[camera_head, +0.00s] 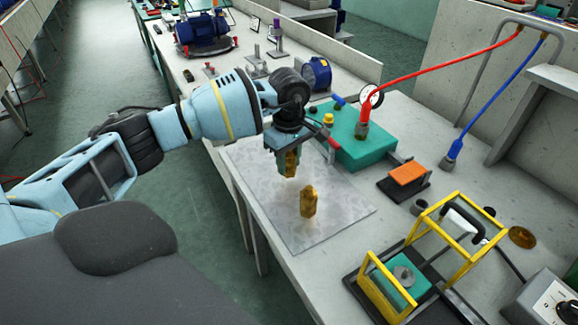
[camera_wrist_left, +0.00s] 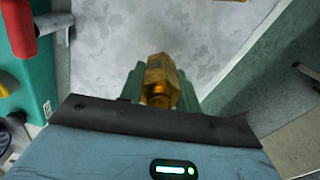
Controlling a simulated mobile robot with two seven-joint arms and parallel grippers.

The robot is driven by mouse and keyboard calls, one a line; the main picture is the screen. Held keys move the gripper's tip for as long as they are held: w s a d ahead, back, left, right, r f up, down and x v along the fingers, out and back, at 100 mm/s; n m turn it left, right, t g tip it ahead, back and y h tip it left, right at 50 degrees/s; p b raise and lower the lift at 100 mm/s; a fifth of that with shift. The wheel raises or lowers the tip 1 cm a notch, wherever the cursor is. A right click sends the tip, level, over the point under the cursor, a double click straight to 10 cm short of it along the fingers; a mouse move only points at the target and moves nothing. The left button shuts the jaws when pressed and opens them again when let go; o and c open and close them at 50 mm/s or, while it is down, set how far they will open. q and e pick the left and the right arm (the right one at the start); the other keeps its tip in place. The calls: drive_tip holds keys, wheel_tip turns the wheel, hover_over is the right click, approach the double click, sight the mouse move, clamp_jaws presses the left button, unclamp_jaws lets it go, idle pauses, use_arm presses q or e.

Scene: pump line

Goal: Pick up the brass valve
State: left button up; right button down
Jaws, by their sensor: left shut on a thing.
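My left gripper (camera_head: 289,166) is shut on a brass-coloured piece, the brass valve (camera_head: 291,163), and holds it above the grey mottled sheet on the bench. In the left wrist view the brass valve (camera_wrist_left: 160,84) sits between the two green fingers of my left gripper (camera_wrist_left: 160,88), its faceted end showing. A second brass-coloured shape (camera_head: 308,202) shows on the grey sheet just below and to the right of the gripper. I cannot pick it out in the left wrist view. My right gripper is not in view.
The grey sheet (camera_head: 342,212) is otherwise bare. A green pump block (camera_head: 355,148) with a gauge and red hose stands behind it. An orange block (camera_head: 407,173) on a dark base lies to the right. A yellow frame (camera_head: 468,262) stands at the front right.

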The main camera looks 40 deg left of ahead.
use_arm(q)
drive_tip(key=shift+r, duration=0.65)
drive_tip(key=s+d+r, duration=0.1)
drive_tip(key=s, duration=1.5)
drive_tip(key=shift+d+r+b, duration=0.2)
drive_tip(key=shift+d+b, duration=0.05)
drive_tip(key=shift+b, duration=0.15)
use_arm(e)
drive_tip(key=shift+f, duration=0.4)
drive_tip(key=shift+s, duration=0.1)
